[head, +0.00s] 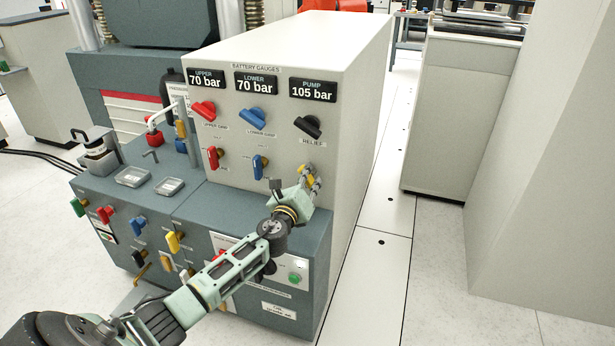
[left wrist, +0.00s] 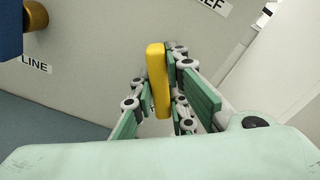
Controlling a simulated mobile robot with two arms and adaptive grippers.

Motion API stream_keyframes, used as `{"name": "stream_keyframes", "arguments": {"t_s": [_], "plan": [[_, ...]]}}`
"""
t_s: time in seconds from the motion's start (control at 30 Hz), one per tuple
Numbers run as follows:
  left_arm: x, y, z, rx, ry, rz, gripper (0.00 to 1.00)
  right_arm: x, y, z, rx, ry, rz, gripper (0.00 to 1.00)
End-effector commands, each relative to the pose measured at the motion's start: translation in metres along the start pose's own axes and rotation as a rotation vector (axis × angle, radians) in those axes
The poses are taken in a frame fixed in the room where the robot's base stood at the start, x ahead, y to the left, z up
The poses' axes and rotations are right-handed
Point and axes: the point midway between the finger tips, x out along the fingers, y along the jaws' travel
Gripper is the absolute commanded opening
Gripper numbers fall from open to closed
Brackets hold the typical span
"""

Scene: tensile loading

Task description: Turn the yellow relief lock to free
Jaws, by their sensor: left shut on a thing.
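The yellow relief lock (head: 302,170) is on the front of the pale gauge cabinet, below the black relief knob (head: 307,126). In the left wrist view the yellow lock (left wrist: 158,80) is a long bar, nearly upright and slightly tilted, between green finger pads. My left gripper (head: 311,178) reaches up from the lower left and is shut on it. In the left wrist view my left gripper (left wrist: 159,98) has pads on both sides of the bar. In the head view the fingers partly hide the lock. My right gripper is not in view.
Red (head: 215,155) and blue (head: 260,165) levers sit left of the lock, below red and blue knobs. Displays above read upper 70, lower 70 and pump 105 bar. The lower console (head: 240,198) carries several coloured levers. Clear floor (head: 375,270) lies to the right.

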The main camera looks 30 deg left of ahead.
Motion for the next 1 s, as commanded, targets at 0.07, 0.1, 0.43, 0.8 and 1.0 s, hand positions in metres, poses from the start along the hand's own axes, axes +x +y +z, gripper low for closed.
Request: {"name": "stream_keyframes", "arguments": {"t_s": [0.07,0.1,0.43,0.8,1.0], "plan": [[0.000,0.000,0.000,0.076,0.003,0.002,0.00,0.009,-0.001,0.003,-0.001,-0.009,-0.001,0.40],[0.000,0.000,0.000,0.115,0.003,0.002,0.00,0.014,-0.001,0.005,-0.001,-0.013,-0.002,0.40],[-0.001,0.000,0.000,0.386,0.003,0.001,0.00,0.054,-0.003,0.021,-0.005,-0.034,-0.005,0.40],[-0.001,0.001,-0.001,0.551,0.004,0.001,0.00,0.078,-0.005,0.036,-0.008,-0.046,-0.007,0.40],[-0.001,0.001,-0.002,0.581,0.003,0.000,0.00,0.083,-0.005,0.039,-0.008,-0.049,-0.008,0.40]]}}
